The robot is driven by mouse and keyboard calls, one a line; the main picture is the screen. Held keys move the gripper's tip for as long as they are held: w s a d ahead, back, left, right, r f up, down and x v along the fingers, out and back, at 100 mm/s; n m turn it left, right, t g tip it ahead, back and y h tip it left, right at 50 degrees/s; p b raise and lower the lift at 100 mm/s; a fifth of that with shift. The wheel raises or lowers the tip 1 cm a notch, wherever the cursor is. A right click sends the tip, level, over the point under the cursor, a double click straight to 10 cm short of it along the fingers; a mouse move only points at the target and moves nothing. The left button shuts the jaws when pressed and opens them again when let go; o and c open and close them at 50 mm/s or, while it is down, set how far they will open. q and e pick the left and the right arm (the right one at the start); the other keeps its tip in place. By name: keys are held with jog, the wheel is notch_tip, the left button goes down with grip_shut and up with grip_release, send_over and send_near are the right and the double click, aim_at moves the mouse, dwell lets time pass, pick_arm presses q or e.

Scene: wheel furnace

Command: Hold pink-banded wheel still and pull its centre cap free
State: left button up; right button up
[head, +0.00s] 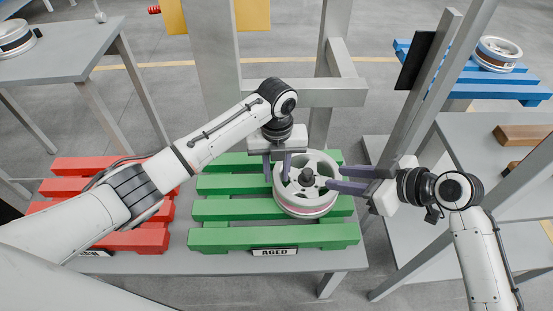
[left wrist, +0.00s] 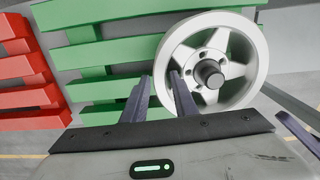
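The pink-banded wheel (head: 318,204) lies flat on a green slatted pallet, a pale pink band low on its side. Its dark centre cap (head: 307,175) sits in the hub; it also shows in the left wrist view (left wrist: 209,73). My left gripper (head: 277,178) reaches down at the wheel's left edge, its fingers apart with the rim between them; I cannot tell whether they press on it. They also show in the left wrist view (left wrist: 159,76). My right gripper (head: 332,178) comes from the right, fingers apart and empty, tips over the wheel's right part, short of the cap.
The green pallet (head: 215,238) carries an "AGED" label (head: 274,252). A red pallet (head: 140,240) is left of it. Grey frame posts (head: 213,60) rise behind. Another wheel (head: 497,53) stands on a blue pallet (head: 520,90) at back right. Brown blocks (head: 522,134) lie at the right.

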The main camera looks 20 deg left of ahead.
pick_arm(q)
jog(key=shift+f, duration=1.4)
jog(key=shift+c, duration=0.5)
grip_shut()
